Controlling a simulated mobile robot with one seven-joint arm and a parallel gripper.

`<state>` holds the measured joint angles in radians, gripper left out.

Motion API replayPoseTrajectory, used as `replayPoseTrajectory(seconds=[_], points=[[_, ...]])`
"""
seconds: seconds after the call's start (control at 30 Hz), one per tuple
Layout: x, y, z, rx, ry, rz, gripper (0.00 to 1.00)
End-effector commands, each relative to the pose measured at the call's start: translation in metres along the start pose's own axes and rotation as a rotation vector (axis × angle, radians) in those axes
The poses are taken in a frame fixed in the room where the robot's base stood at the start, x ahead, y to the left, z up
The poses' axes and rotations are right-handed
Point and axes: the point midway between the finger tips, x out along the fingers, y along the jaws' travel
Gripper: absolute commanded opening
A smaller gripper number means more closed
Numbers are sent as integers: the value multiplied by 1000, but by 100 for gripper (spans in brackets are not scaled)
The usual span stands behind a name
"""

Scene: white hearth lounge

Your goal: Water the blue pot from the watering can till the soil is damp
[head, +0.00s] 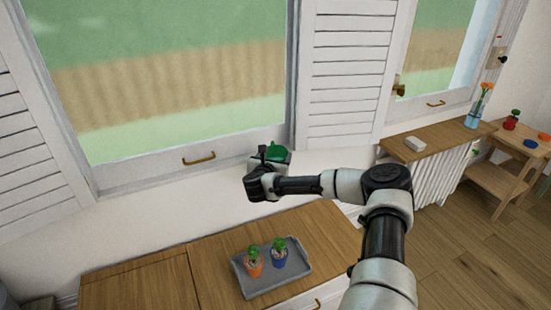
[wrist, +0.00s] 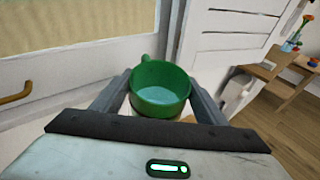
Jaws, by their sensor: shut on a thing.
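The green watering can (wrist: 160,103) is between the fingers of my gripper (wrist: 160,108) in the wrist view, with pale water visible inside it. In the head view the can (head: 275,153) shows as a green shape above my gripper (head: 268,172), held up in front of the window wall. The blue pot (head: 279,260) with a green plant stands upright on a grey tray (head: 262,291), below and apart from my gripper. An orange pot (head: 254,268) with a plant stands beside it at the left. The soil is too small to judge.
The tray rests on a wooden cabinet top (head: 140,287), clear at its left. A wooden shelf (head: 432,140) at the right holds a white block (head: 415,143) and a flower vase (head: 473,119). A stepped stand (head: 500,180) holds more small pots.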

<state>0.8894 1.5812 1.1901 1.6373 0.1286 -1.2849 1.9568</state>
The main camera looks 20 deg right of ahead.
Motion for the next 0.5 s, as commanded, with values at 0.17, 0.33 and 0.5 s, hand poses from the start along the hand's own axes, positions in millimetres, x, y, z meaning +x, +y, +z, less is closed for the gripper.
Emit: replayPoseTrajectory(seconds=[0.17, 0.33, 0.5], points=[[0, 0, 0, 8, -24, 3, 4], [0, 0, -1, 15, -41, 7, 4], [0, 0, -4, 21, -56, 9, 4]])
